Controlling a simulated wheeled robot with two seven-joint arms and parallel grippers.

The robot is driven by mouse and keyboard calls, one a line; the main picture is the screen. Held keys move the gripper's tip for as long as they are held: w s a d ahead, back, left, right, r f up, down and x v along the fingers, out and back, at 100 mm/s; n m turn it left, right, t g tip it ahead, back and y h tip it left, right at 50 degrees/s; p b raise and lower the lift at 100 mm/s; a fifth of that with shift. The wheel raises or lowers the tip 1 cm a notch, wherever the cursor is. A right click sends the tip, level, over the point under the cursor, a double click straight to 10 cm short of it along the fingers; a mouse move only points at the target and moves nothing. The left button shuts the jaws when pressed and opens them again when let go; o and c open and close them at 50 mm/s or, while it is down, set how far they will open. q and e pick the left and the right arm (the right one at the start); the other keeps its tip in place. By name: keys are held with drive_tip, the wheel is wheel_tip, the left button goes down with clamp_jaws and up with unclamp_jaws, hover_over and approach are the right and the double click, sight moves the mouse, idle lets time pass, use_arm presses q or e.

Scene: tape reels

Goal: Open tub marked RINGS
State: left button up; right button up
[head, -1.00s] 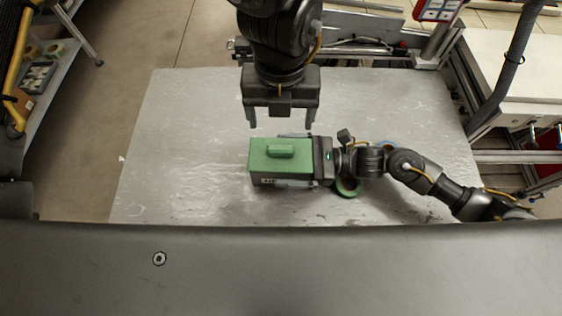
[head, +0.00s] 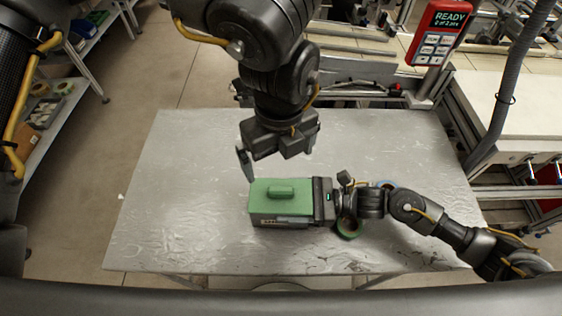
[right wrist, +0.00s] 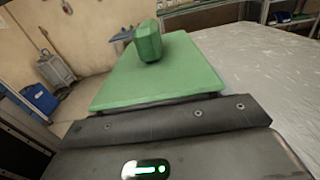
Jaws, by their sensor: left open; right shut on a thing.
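A grey tub (head: 275,221) with a green lid (head: 262,203) stands on the table. The lid is on and has a raised green handle (head: 280,191); both also show in the right wrist view, lid (right wrist: 160,80) and handle (right wrist: 148,42). A label on the tub's front is too small to read. My right gripper (head: 312,205) is shut on the tub from its right side. My left gripper (head: 277,162) is open and empty, tilted above the tub's far side and apart from the handle. One finger shows clearly; the other is mostly hidden.
The metal table (head: 180,180) is bare to the left and front. A red panel reading READY (head: 440,32) stands at the back right.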

sight(281, 189)
use_arm(q)
drive_tip(key=n, duration=1.1)
drive_tip(key=shift+s+d+f+n, duration=0.1)
drive_tip(key=shift+s+f+n, duration=0.05)
drive_tip(key=shift+s+n, duration=0.15)
wheel_tip(281, 189, down, 12)
drive_tip(key=c, duration=1)
drive_tip(key=shift+c, duration=0.2)
drive_tip(key=shift+w+r, duration=0.1)
drive_tip(key=shift+r, duration=0.15)
drive_tip(key=shift+r, duration=0.9)
drive_tip(key=shift+r, duration=0.1)
